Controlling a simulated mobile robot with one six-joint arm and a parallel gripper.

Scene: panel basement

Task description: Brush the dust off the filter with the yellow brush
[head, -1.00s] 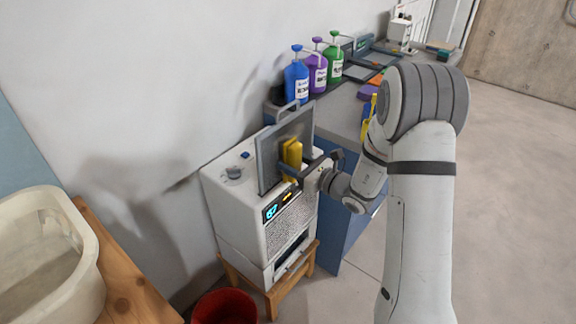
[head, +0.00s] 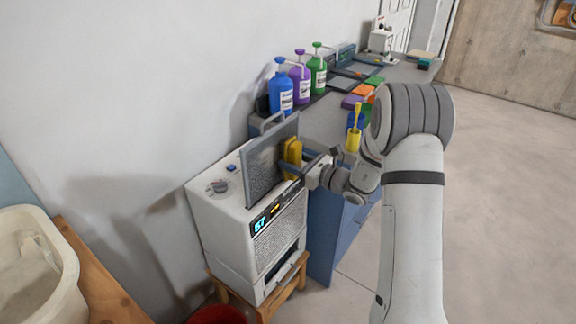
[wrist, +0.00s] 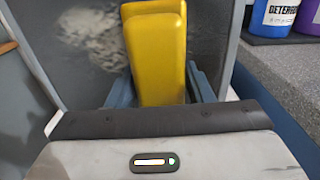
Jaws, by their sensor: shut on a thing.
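The filter (head: 262,165) is a grey framed panel with a handle on top, standing upright on top of a white machine (head: 240,215). My gripper (wrist: 160,88) is shut on a yellow block-shaped brush (head: 291,152), also in the wrist view (wrist: 155,40). The brush is in front of the filter face, near its right edge in the head view. I cannot tell whether it touches. A pale dust patch (wrist: 92,32) shows on the dark filter face left of the brush in the wrist view. The brush's far side is hidden.
Blue, purple and green pump bottles (head: 281,92) stand on the grey counter behind. Another yellow handled item (head: 354,130) stands near my arm. The machine rests on a wooden stool (head: 270,300). A red bucket (head: 216,315) and a pale basin (head: 40,270) are at lower left.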

